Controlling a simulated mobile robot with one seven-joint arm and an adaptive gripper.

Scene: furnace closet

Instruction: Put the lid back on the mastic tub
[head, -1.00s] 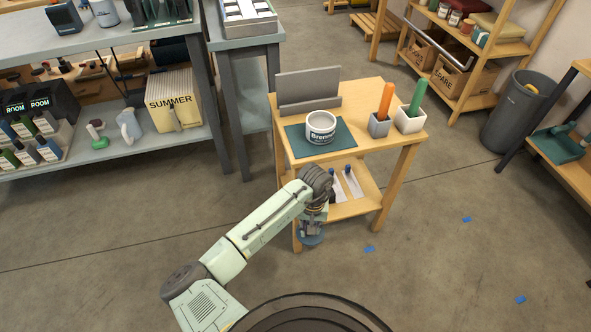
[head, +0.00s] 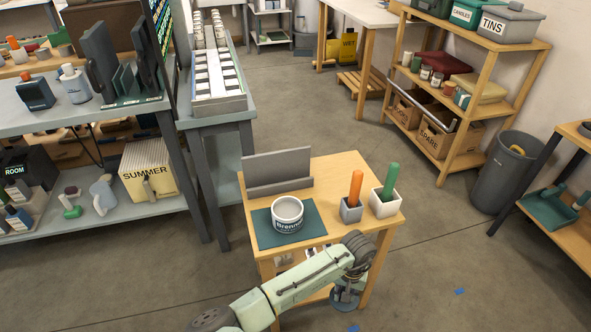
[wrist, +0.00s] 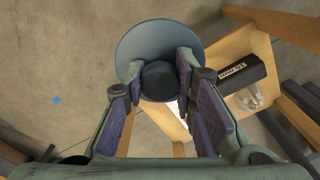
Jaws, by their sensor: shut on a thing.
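The mastic tub (head: 287,214) is a white round tub with a dark label, upright on a green mat (head: 260,229) on the small wooden table. Its top looks open. My gripper (head: 345,298) is low in front of the table's front edge, below the tabletop. It is shut on a round blue-grey lid (head: 343,304). In the wrist view the lid (wrist: 134,44) is a disc with a darker knob (wrist: 160,80) between the fingers of my gripper (wrist: 158,85). The lid is apart from the tub.
On the table (head: 331,222) stand a grey upright holder (head: 279,172), a grey cup with an orange handle (head: 352,207) and a white cup with a green handle (head: 385,200). A lower shelf with a dark box (wrist: 242,74) shows in the wrist view. Open floor lies around.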

